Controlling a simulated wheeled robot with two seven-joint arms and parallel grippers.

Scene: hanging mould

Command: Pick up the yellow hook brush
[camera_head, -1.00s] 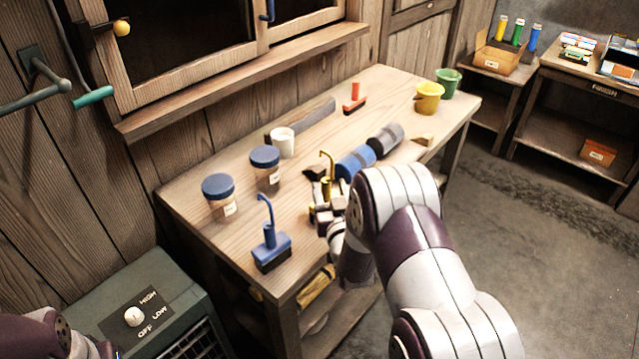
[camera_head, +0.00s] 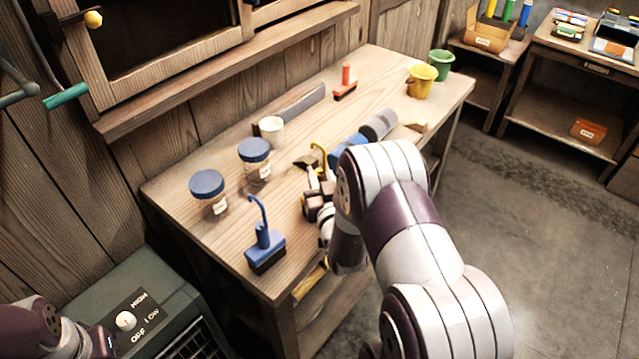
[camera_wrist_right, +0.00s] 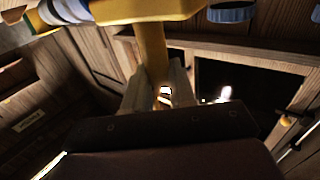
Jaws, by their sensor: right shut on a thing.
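A wide yellow part of the brush (camera_wrist_right: 150,9) spans the top of that view. My gripper hides the lower part of the brush in the head view, so I cannot tell if it touches the bench. My left gripper is out of view; only part of the left arm shows at lower left.
The workbench (camera_head: 185,180) carries a blue hook brush (camera_head: 265,247), two blue-lidded jars (camera_head: 208,190) (camera_head: 255,160), a white cup (camera_head: 271,132), a red brush (camera_head: 345,82), and yellow (camera_head: 421,82) and green (camera_head: 441,64) buckets. A blue-grey roll (camera_head: 378,125) lies close behind my right gripper.

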